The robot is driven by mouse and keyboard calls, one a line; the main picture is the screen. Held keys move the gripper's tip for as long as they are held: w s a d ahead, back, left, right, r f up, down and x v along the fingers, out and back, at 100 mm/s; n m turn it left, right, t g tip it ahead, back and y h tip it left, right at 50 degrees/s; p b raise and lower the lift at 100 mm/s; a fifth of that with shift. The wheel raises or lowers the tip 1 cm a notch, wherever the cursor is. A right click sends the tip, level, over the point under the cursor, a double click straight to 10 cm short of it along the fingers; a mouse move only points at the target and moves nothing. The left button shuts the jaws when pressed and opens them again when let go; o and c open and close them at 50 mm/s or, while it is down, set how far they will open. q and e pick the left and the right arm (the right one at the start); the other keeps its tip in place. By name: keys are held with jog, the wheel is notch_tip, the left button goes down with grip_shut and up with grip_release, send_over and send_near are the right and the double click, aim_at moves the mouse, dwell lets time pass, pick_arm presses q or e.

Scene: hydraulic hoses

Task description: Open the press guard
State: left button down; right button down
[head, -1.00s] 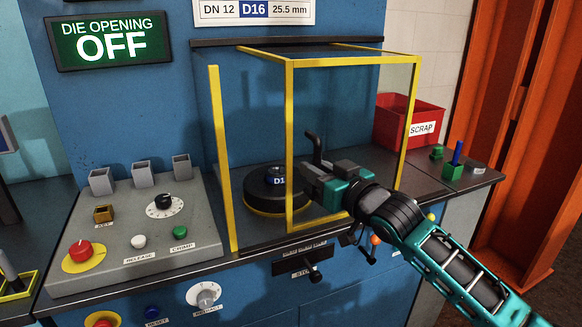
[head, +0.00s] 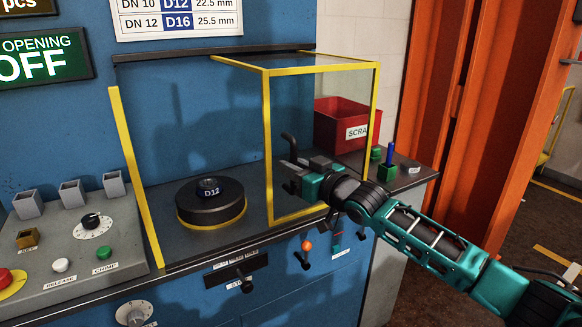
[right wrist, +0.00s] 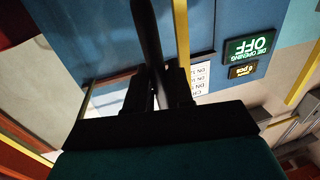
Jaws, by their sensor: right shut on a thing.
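The press guard (head: 267,150) is a clear panel in a yellow frame, standing on the right part of the press bed in the head view. Its left side is clear of a fixed yellow post (head: 135,175), with a wide gap between them. The die (head: 211,203), a black disc marked D12 with a yellow base ring, stands uncovered in that gap. My right gripper (head: 297,170) is shut on the guard's dark handle (head: 289,143). The handle also shows between the fingers in the right wrist view (right wrist: 147,40). My left gripper is out of view.
A control panel (head: 110,262) with buttons and a dial is at the left. A red scrap bin (head: 335,122) stands behind the guard at the right. Small green and blue parts (head: 388,165) sit on the right counter. An orange upright (head: 450,100) stands beyond.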

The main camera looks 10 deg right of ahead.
jog(key=shift+w+d, duration=0.1)
jog(key=shift+d, duration=0.15)
jog(key=c, duration=1.1)
grip_release()
jog(key=shift+c, duration=0.2)
jog(key=v, duration=1.3)
jog(key=s+a+f+m+g+h, duration=0.15)
jog(key=s+f, duration=0.25)
jog(key=f, duration=0.4)
jog(key=s+a+f+h, duration=0.1)
jog(key=s+a+f, duration=0.15)
jog(key=f, duration=0.55)
jog(key=s+d+f+m+g+h, duration=0.1)
jog(key=s+f+g+h, duration=0.2)
jog(key=s+f, duration=1.2)
jog(key=s+h, duration=0.1)
jog(key=s, duration=0.2)
jog(key=shift+f+m, duration=0.3)
jog(key=shift+m, duration=0.05)
